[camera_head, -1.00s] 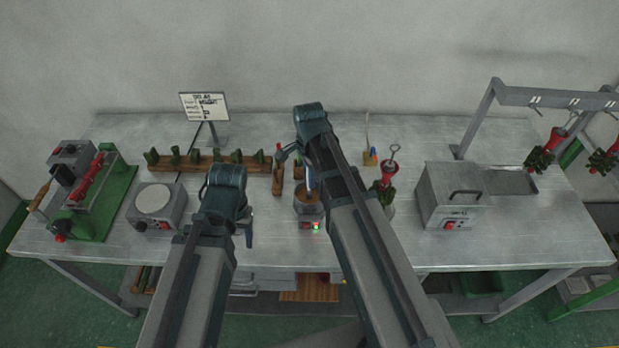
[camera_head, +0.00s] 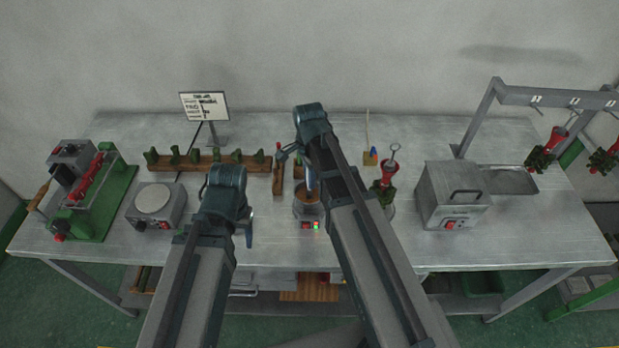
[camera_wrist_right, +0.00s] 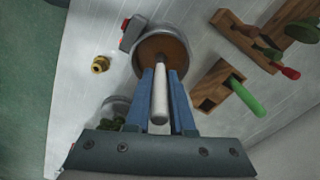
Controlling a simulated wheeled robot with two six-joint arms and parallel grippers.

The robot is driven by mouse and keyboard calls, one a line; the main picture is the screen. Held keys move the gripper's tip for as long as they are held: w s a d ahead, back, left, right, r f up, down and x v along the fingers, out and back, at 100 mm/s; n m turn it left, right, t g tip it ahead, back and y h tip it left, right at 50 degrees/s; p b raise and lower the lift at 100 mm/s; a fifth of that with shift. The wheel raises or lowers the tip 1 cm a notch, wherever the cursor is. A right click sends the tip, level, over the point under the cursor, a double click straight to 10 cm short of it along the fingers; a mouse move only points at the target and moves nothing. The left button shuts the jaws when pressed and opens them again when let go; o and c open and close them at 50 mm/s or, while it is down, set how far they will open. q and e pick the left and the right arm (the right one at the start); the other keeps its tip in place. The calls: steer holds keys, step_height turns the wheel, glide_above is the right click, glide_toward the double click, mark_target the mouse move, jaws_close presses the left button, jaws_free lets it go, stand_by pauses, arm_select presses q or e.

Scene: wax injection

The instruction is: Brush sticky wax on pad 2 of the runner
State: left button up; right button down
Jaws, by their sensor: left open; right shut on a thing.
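My right gripper (camera_wrist_right: 162,100) is shut on a pale brush handle (camera_wrist_right: 160,92). The handle points into the round pot of brown wax (camera_wrist_right: 178,44); its bristle end is not visible. In the head view, the wax pot (camera_head: 307,208) stands below my right gripper, partly behind my right arm. My left gripper (camera_head: 247,228) is open and empty above the front of the table, left of the pot. A red runner with a metal loop on top (camera_head: 388,172) stands right of my right arm, with green pieces low on it. Its pad numbers cannot be read.
A wooden rack of green pieces (camera_head: 200,166) and a hotplate (camera_head: 152,201) lie to the left. A wooden holder with a green-handled tool (camera_wrist_right: 213,87) and a brass fitting (camera_wrist_right: 100,64) are near the pot. A grey heated box (camera_head: 452,195) stands right.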

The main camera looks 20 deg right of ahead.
steer(key=shift+f+b, duration=0.35)
stand_by(1.2)
steer(key=shift+r+p, duration=0.35)
steer(key=shift+p, duration=0.05)
step_height(320, 180, up, 6)
steer(key=p, duration=0.6)
steer(key=shift+r, duration=0.2)
steer(key=shift+f, duration=0.1)
